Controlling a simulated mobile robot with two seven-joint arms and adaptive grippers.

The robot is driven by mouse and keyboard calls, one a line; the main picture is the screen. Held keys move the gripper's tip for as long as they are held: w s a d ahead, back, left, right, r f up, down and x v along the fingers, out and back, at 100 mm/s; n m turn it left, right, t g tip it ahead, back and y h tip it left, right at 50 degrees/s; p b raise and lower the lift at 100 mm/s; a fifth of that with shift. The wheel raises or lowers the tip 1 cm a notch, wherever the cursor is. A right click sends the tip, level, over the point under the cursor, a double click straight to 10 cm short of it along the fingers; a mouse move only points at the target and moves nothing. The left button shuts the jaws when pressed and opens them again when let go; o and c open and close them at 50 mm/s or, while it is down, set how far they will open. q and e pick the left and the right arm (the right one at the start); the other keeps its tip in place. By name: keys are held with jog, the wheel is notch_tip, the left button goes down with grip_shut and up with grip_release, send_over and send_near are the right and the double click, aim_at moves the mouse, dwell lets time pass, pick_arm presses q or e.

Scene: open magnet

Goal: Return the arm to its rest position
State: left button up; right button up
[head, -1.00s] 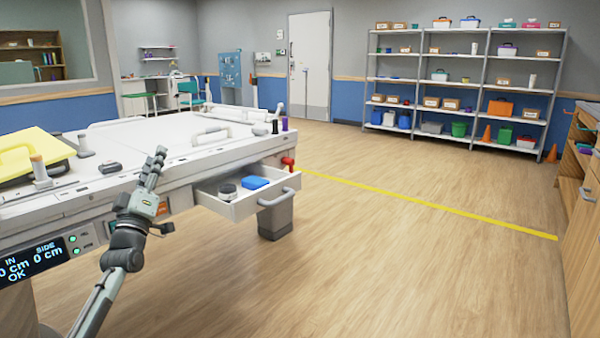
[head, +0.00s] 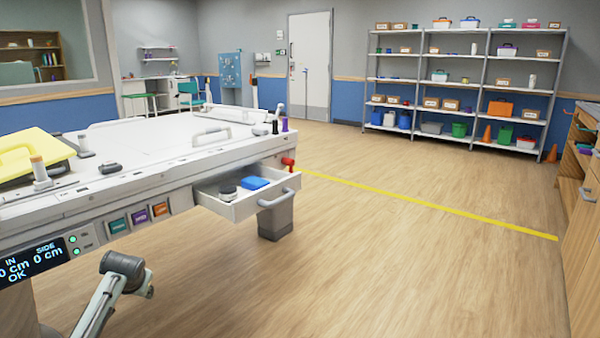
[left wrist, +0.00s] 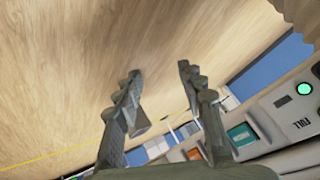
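My left arm (head: 122,275) is low at the left of the head view, below and in front of the white bench's side panel. Its gripper is out of sight in the head view. In the left wrist view my left gripper (left wrist: 160,70) has its two fingers apart with nothing between them, over wooden floor. The bench's side panel with its buttons (left wrist: 243,136) is at the lower right of that view, beyond the right finger. My right arm and gripper are not in view.
The white bench (head: 180,140) fills the left. Its open drawer (head: 240,208) sticks out, holding a blue item (head: 255,183) and a round grey item (head: 228,193). A display (head: 32,262) and coloured buttons (head: 139,217) are on its side. Floor to the right is clear.

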pick_arm(q)
jog(key=s+d+f+g+h, duration=0.1)
jog(key=s+d+f, duration=0.4)
jog(key=s+f, duration=0.4)
jog(key=s+d+f+g, duration=0.1)
jog(key=s+d+f, duration=0.2)
jog(key=s, duration=0.7)
jog(key=s+d+f+g+h, duration=0.1)
jog(key=s+d+f, duration=0.2)
jog(key=s, duration=0.6)
jog(key=s+d+f+m+g+h, duration=0.1)
jog(key=s+d+f, duration=0.2)
jog(key=s, duration=0.7)
jog(key=shift+s+f, duration=0.3)
jog(key=shift+f, duration=0.55)
